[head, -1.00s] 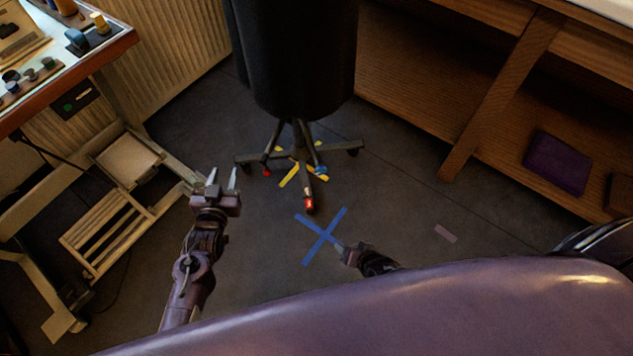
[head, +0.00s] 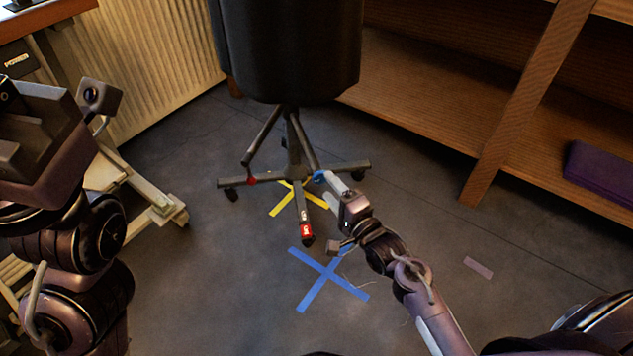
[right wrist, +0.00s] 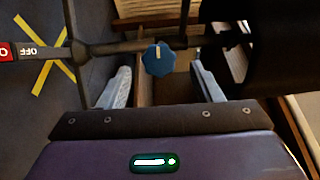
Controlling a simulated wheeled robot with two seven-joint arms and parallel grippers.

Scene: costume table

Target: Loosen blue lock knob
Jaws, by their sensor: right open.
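The blue lock knob (head: 319,175) sits on a leg of the wheeled stand base (head: 294,150) in the head view. In the right wrist view the blue knob (right wrist: 158,60) has a pale mark on top. My right gripper (head: 333,186) is open and close to the knob. In the right wrist view its two fingers (right wrist: 160,82) lie left and right of the knob, with gaps on both sides. They are not seen touching it. My left gripper (head: 50,130) is large at the left of the head view; its jaws are not clear.
A red knob (head: 251,181) is on the base's left leg, and a red OFF switch (head: 306,231) is on the front leg. Yellow tape (head: 318,201) and a blue tape cross (head: 328,279) mark the floor. A wooden shelf (head: 450,110) stands at right. Floor in front is clear.

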